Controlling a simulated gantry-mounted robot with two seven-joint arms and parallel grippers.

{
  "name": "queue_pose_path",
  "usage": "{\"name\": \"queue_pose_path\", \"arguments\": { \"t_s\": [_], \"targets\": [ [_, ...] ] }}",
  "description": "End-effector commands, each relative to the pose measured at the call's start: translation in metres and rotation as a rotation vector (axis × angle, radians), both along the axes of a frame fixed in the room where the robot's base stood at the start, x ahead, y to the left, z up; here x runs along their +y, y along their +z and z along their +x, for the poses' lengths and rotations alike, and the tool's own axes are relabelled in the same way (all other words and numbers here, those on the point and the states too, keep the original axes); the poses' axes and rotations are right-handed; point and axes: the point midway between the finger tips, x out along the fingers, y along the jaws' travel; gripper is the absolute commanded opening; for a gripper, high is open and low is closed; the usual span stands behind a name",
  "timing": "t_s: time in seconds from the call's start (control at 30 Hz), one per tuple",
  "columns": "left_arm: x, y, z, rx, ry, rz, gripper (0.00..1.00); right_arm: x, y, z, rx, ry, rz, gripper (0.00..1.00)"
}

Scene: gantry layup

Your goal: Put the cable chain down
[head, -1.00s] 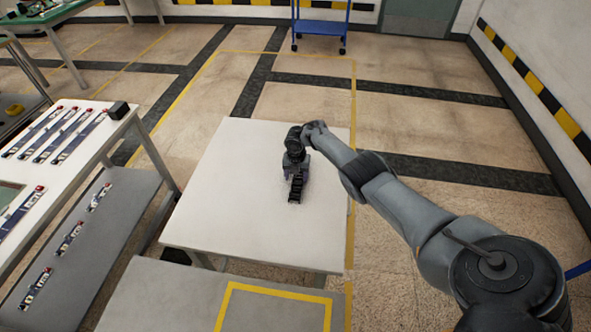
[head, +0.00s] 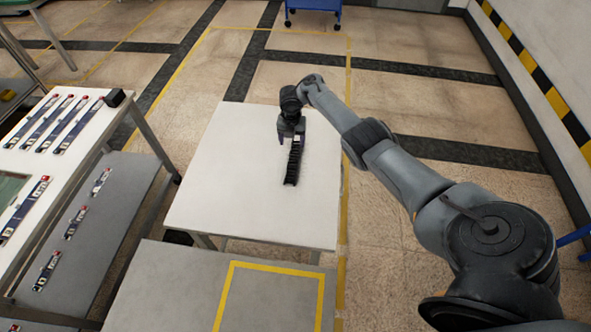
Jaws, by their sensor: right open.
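The cable chain (head: 293,163) is a dark, segmented strip. It lies on the white table (head: 235,207), pointing toward the table's front edge. My right gripper (head: 290,137) is open at the chain's far end, above the table. The gripper's wrist hides part of that end, and I cannot tell whether the fingers still touch the chain. My left gripper is not in view.
A white bench (head: 85,135) with several strip-like parts stands at the left, with a grey shelf (head: 120,215) below. A grey surface with a yellow outline (head: 270,267) lies in front. A blue cart (head: 313,18) stands at the back. Much of the white table is bare.

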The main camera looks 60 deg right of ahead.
Motion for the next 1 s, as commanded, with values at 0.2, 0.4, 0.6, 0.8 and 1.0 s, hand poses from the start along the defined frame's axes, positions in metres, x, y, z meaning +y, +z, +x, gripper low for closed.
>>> {"name": "queue_pose_path", "arguments": {
  "t_s": [0.2,0.4,0.6,0.8,1.0],
  "targets": [
    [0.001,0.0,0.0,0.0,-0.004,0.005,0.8,0.025,-0.002,0.03,-0.091,-0.061,-0.137,0.69],
    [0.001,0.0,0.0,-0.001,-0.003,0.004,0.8,0.098,0.008,0.055,-0.295,-0.181,-0.227,0.69],
    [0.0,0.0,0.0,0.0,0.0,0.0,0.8,0.202,0.039,0.043,-0.534,-0.34,-0.156,0.69],
    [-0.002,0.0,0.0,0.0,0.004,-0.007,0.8,0.307,0.044,-0.042,-0.615,-0.705,0.079,0.69],
    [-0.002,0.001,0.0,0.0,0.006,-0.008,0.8,0.357,0.024,-0.152,-0.452,-1.228,0.251,0.69]
  ]
}}
